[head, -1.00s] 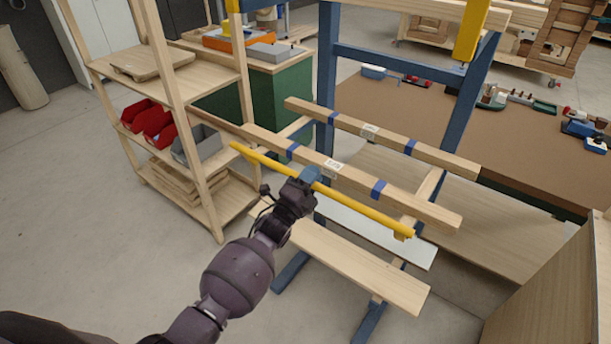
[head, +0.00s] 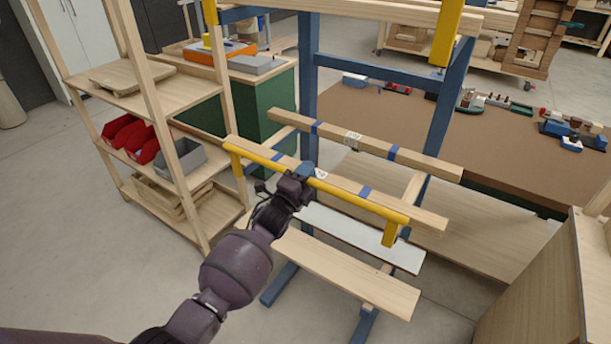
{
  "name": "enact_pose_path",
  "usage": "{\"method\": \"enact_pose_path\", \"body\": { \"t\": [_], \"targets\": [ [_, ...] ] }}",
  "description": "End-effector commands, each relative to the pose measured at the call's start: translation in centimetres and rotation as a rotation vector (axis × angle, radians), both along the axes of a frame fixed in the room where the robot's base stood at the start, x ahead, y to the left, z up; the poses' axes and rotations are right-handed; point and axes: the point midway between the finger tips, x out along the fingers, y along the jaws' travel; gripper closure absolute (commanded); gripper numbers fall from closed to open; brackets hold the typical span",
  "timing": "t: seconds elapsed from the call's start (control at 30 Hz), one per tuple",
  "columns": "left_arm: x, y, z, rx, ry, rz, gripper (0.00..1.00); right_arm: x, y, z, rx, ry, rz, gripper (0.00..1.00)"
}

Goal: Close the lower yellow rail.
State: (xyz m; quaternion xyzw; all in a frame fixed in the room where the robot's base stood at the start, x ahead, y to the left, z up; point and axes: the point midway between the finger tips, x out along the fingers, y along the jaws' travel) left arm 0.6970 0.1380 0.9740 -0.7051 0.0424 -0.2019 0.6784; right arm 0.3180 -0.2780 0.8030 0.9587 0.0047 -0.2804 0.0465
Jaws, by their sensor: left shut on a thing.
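The lower yellow rail (head: 352,200) runs across the front of a blue and wooden rack, close along the front edge of a labelled wooden beam (head: 412,208). Yellow end arms show at its left end and right end (head: 390,236). My left gripper (head: 304,176) is shut on the rail near its middle and hides a short piece of it. I cannot tell whether the rail touches the beam. My right gripper is not in view.
A second wooden beam (head: 420,161) lies behind, and a wooden board (head: 345,271) sits lower in front. A wooden shelf (head: 165,89) with red and grey bins stands at the left. A wooden panel (head: 535,282) stands at the right.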

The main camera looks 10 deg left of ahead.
Motion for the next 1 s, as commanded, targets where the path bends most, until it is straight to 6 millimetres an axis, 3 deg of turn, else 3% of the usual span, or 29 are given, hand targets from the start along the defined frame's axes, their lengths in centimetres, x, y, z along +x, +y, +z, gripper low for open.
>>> {"method": "enact_pose_path", "body": {
  "t": [0.03,0.37,0.4,0.57,1.0],
  "targets": [
    [-0.3,0.0,-1.4,0.007,0.023,0.003,1.00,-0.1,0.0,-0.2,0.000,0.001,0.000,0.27],
    [-0.3,-0.1,-1.5,0.008,0.026,0.002,1.00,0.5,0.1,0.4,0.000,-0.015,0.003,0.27],
    [-0.3,-0.1,-1.5,0.008,0.026,0.002,0.76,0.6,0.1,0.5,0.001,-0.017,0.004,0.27],
    [-0.3,-0.1,-1.4,0.006,0.024,0.002,0.52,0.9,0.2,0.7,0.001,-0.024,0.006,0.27],
    [-0.4,0.1,-0.9,0.003,0.014,0.002,0.52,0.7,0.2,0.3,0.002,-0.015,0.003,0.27]
  ]
}}
